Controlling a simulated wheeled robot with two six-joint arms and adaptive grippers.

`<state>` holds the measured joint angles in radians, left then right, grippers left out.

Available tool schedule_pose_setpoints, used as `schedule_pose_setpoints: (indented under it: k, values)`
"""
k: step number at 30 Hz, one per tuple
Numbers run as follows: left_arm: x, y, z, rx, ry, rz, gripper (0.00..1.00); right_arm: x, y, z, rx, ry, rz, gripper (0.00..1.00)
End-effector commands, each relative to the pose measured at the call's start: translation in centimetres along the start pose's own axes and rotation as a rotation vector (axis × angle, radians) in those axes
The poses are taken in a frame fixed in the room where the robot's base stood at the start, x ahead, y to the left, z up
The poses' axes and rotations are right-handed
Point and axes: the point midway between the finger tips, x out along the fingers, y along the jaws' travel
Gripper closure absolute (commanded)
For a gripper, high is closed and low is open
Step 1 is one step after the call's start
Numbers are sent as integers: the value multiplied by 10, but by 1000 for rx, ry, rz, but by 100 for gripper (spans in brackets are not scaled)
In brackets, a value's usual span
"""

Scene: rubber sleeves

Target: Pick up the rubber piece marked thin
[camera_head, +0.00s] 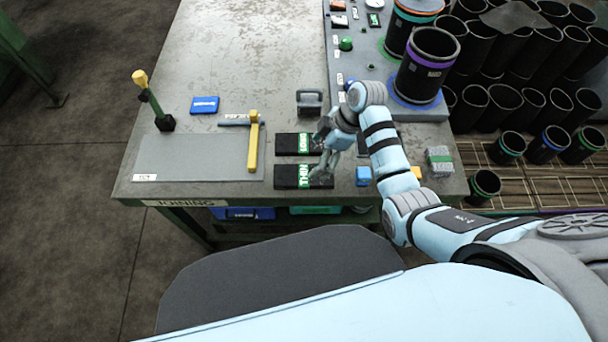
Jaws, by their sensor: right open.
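Two flat black rubber pieces with green labels lie on the table near its front edge. The front piece (286,177) has a label that seems to read THIN. The label on the rear piece (286,143) is too small to read surely. My right gripper (322,160) is open and empty, over the right ends of the two pieces, with a fingertip close to the front one. It partly covers both pieces, and I cannot tell whether it touches either. My left gripper is out of view.
A grey mat (200,160) with a yellow-handled tool (253,142) lies to the left. A dark weight-like block (309,102) stands behind the pieces. A blue block (363,176) and a grey block (439,160) are to the right. Black sleeves (427,65) stand at the back right.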

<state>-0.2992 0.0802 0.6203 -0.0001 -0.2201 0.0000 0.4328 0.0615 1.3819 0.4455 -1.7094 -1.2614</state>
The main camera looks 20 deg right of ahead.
Motion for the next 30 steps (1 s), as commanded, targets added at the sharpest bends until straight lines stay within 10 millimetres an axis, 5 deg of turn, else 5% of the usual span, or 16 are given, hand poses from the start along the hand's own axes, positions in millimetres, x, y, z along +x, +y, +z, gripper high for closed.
schedule_pose_setpoints:
  k: [3, 14, 21, 30]
  values:
    - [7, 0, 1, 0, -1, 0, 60, 29, 0, 1, 2, -1, -1, 14]
    - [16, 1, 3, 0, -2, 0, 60, 87, -8, 4, 3, -1, 1, 14]
    - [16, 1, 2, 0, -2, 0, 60, 92, -8, 4, 3, -3, 4, 14]
    - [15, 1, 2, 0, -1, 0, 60, 91, -8, 4, 3, -3, 3, 59]
